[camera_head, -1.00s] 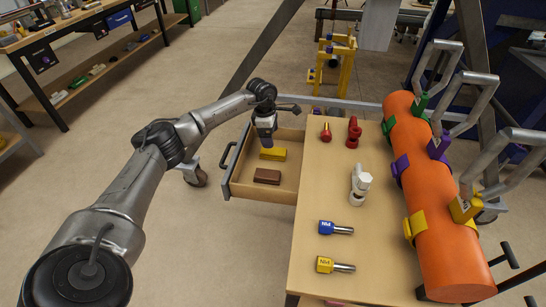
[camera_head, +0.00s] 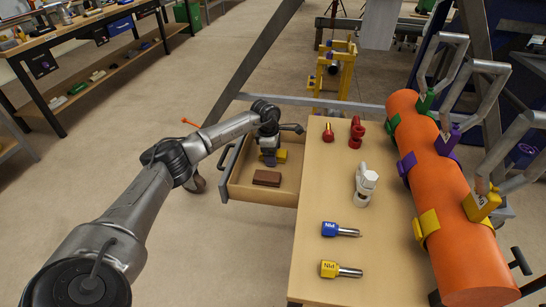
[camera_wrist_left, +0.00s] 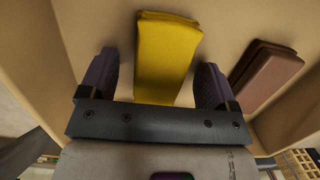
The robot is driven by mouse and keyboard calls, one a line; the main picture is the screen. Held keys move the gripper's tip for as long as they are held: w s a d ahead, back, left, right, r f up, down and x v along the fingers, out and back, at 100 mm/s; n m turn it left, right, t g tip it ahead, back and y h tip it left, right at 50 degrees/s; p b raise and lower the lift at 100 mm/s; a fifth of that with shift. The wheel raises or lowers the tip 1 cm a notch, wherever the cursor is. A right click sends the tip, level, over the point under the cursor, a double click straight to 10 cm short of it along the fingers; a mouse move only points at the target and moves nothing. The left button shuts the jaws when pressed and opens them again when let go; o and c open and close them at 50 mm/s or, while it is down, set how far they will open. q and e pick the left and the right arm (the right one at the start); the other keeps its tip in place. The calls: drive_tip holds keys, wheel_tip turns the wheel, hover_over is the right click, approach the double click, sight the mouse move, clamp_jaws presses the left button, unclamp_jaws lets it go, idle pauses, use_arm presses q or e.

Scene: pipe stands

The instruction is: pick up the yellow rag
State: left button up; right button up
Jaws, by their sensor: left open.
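The yellow rag (camera_wrist_left: 165,50) lies folded on the floor of the open drawer (camera_head: 238,190). In the head view the rag (camera_head: 281,156) is partly covered by my left gripper (camera_head: 269,160), which points down into the drawer. In the left wrist view my left gripper (camera_wrist_left: 157,82) is open, with one dark finger on each side of the rag's near end. Gaps show between the rag and both fingers. I cannot tell how far the fingertips are above the drawer floor. My right gripper is not in view.
A brown folded block or rag (camera_head: 267,178) lies in the drawer beside the yellow rag. The table (camera_head: 318,195) holds red fittings (camera_head: 356,132), a white fitting (camera_head: 366,185), a blue tool (camera_head: 340,229) and a yellow tool (camera_head: 341,269). An orange pipe (camera_head: 440,190) runs along the right.

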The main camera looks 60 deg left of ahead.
use_arm(q)
drive_tip(key=c, duration=1)
drive_tip(key=shift+r, duration=0.1)
wheel_tip(320, 180, up, 10)
drive_tip(key=p, duration=0.5)
drive_tip(key=shift+o, duration=1.3)
drive_tip(key=shift+c, duration=0.9)
